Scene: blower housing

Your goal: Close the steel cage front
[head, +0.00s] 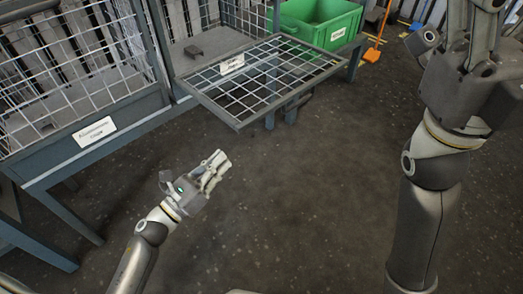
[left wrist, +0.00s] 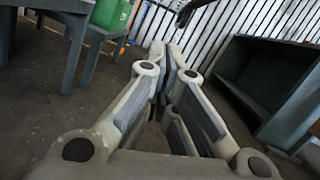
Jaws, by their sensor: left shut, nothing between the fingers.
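The steel cage has a wire-mesh front (head: 262,82) with a grey frame and a white label. The front is swung out open and lies about level, sticking out over the floor from the cage's bench. My left gripper (head: 220,160) is shut and empty, in free air below and in front of the mesh front, apart from it. Its closed fingers (left wrist: 170,48) also show in the left wrist view, where the mesh front is not clearly seen. My right gripper (head: 472,28) is at the top right, well away from the front, with its fingertips cut off by the picture's edge.
Another wire cage section (head: 70,75) with a white label stands at left on the blue-grey bench (head: 130,122). A green crate (head: 325,22) stands behind the front. An orange-headed tool (head: 373,54) leans behind it. The dark floor in the middle is clear.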

